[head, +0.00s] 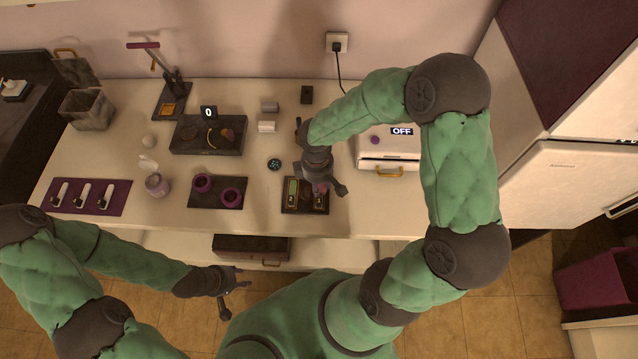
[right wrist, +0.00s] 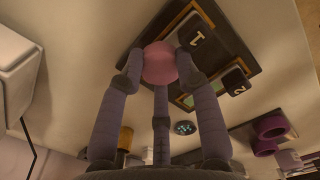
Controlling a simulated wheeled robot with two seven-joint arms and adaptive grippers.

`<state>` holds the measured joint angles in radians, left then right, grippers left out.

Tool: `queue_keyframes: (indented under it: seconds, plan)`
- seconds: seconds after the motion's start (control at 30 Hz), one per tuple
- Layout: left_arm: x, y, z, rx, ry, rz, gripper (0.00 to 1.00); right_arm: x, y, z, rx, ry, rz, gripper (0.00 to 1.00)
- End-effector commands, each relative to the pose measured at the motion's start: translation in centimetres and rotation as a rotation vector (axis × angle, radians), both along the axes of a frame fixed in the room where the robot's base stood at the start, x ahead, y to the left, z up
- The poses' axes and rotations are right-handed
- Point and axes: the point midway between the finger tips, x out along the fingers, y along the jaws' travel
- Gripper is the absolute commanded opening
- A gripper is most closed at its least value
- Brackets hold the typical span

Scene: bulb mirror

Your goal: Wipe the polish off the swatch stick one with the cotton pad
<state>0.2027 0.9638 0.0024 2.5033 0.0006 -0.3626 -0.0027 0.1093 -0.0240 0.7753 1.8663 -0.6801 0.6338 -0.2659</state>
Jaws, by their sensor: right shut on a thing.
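A dark tray (head: 286,207) near the table's front edge holds two swatch sticks, and it also shows in the right wrist view (right wrist: 250,58). Swatch stick one has a black end marked "1" (right wrist: 197,40); part of it is hidden behind the pad and a finger. Stick two (right wrist: 236,82) lies beside it, with a green patch (head: 292,190). My right gripper (head: 325,189) is shut on the round pink cotton pad (right wrist: 160,63), over stick one. I cannot tell whether the pad touches it. My left gripper (head: 236,292) is empty, its fingers apart, in front of the table.
Left of the tray is a dark mat with two purple rings (head: 202,183), then a small jar (head: 157,186) and a purple mat (head: 62,208) with several pale items. A white box marked OFF (head: 392,152) stands to the right. A scale (head: 190,150) stands behind.

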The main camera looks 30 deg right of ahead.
Motion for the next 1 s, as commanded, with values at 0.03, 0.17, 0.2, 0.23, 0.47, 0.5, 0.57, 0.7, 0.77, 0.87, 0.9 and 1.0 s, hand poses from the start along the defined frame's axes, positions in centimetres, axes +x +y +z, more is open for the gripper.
queue_keyframes:
  seconds: [0.03, 0.17, 0.2, 0.23, 0.47, 0.5, 0.57, 0.7, 0.77, 0.87, 0.9, 1.0]
  plan:
    - [0.0, 0.0, 0.0, 0.000, 0.000, 0.000, 0.40, 0.1, -0.1, -0.1, -0.001, -0.001, 0.000, 0.07]
    - [0.0, 0.0, 0.1, 0.000, 0.000, 0.000, 0.40, 0.8, -0.5, 0.0, -0.001, -0.004, -0.002, 0.07]
    - [0.0, 0.0, 0.2, 0.000, 0.000, 0.000, 0.40, 1.0, -0.6, 0.1, -0.001, -0.004, -0.002, 0.07]
    - [0.0, 0.0, 0.2, 0.000, 0.000, 0.000, 0.40, 1.1, -0.7, 0.1, -0.001, -0.004, -0.002, 0.07]
    - [0.0, 0.0, 0.3, 0.000, 0.000, 0.000, 0.40, 1.8, -1.1, 0.1, -0.001, -0.006, -0.002, 0.07]
    - [0.0, 0.0, 0.3, 0.000, 0.000, 0.000, 0.40, 1.9, -1.1, 0.1, -0.001, -0.006, -0.002, 0.07]
    - [0.0, 0.0, 0.3, 0.000, 0.000, 0.000, 0.40, 2.1, -1.2, 0.1, -0.001, -0.006, -0.002, 0.07]
    - [0.0, 0.0, 0.3, 0.000, 0.000, 0.000, 0.40, 2.5, -1.4, 0.1, -0.001, -0.008, -0.001, 0.07]
    - [0.0, 0.0, 0.3, 0.000, 0.000, 0.000, 0.40, 2.5, -1.4, 0.1, -0.001, -0.008, -0.001, 0.07]
    - [0.0, 0.0, 0.3, 0.000, 0.000, 0.000, 0.40, 2.5, -1.4, 0.1, -0.001, -0.008, -0.001, 0.07]
    - [0.0, 0.0, 0.3, 0.000, 0.000, 0.000, 0.40, 2.5, -1.4, 0.1, -0.001, -0.008, -0.001, 0.07]
    - [0.0, 0.0, 0.5, 0.000, 0.000, 0.000, 0.40, 2.5, -1.4, 0.3, -0.001, -0.008, -0.001, 0.07]
